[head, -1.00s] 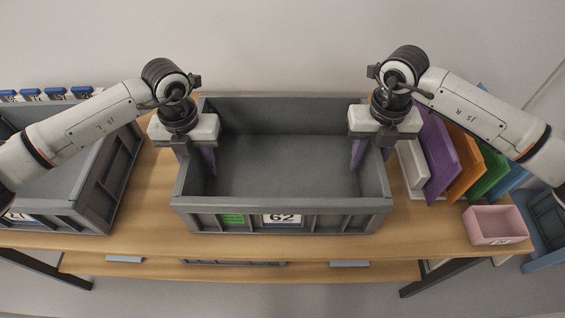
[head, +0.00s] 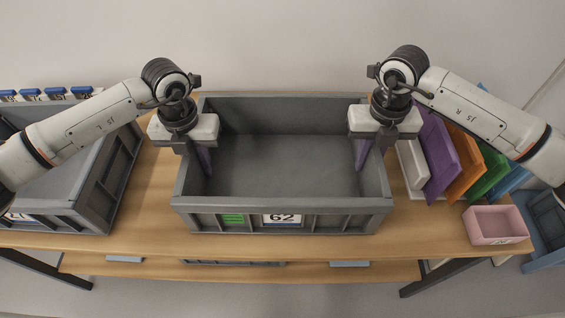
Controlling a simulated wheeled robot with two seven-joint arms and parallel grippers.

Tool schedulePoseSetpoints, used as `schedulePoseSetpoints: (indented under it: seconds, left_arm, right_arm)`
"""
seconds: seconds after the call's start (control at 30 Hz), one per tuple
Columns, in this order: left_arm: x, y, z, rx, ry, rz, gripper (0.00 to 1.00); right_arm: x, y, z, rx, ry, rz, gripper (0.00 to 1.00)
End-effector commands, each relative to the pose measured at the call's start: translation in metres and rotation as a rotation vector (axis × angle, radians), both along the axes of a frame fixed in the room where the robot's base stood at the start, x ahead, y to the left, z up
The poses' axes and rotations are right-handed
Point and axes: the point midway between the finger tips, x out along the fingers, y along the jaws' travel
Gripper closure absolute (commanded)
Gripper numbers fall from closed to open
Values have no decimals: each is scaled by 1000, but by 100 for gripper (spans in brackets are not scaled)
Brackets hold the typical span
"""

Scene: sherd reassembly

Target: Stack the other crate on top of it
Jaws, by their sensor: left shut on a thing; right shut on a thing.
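A grey crate labelled 62 (head: 332,220) stands upright in the middle of the wooden table, empty as far as I see. A second grey crate (head: 115,185) stands at the left, partly hidden behind my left arm. My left gripper (head: 201,160) is shut on the left side wall of crate 62, with a purple finger inside it. My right gripper (head: 363,153) is shut on the right side wall of the same crate, also with a purple finger inside. The crate's base appears to be at the table top; I cannot tell whether it touches.
Purple (head: 436,155), orange (head: 466,165) and green (head: 490,172) panels lean at the right. A small pink bin (head: 496,225) sits at the right table edge, beside a blue bin (head: 548,225). Bare wooden table (head: 150,205) shows between the crates.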

Motion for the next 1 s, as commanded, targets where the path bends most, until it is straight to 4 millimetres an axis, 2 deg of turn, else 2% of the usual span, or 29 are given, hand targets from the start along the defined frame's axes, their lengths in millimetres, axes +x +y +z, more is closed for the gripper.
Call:
schedulePoseSetpoints:
  seconds: [0.7, 1.0]
  left_arm:
    - [1, 0, 1, 0, -2, 1, 100]
    - [1, 0, 11, -1, -4, 1, 100]
  right_arm:
    - [0, 0, 1, 0, -1, 0, 100]
    - [1, 0, 11, 1, -3, 0, 100]
